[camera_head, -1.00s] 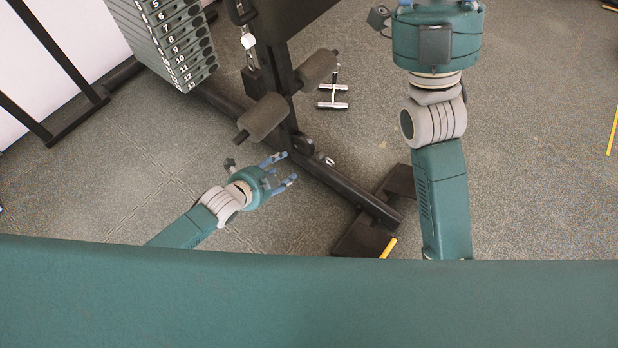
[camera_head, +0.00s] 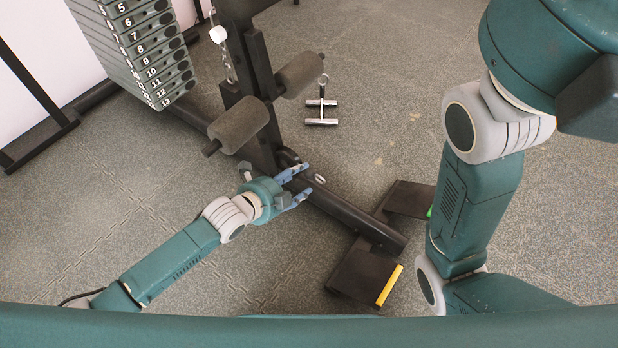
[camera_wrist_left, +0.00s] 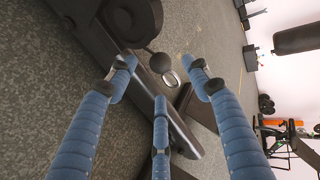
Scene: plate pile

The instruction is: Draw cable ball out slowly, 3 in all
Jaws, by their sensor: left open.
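The cable ball (camera_wrist_left: 160,62) is a small dark ball with a silver ring (camera_wrist_left: 172,80), seen in the left wrist view at the low pulley of the machine's black frame. In the head view the ring (camera_head: 319,179) shows just beyond my fingertips. My left gripper (camera_head: 304,183) is open and empty, beside the foot of the upright. In the left wrist view its blue fingers (camera_wrist_left: 162,76) spread around the line to the ball, without a visible grip on it. My right arm is at the right of the head view; its gripper is out of frame.
A black floor beam (camera_head: 360,222) with foot plates (camera_head: 364,277) runs past my left gripper. Roller pads (camera_head: 238,124), a weight stack (camera_head: 150,55) and a hanging chain with a white ball (camera_head: 218,34) stand behind. A metal handle (camera_head: 322,104) lies on open floor.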

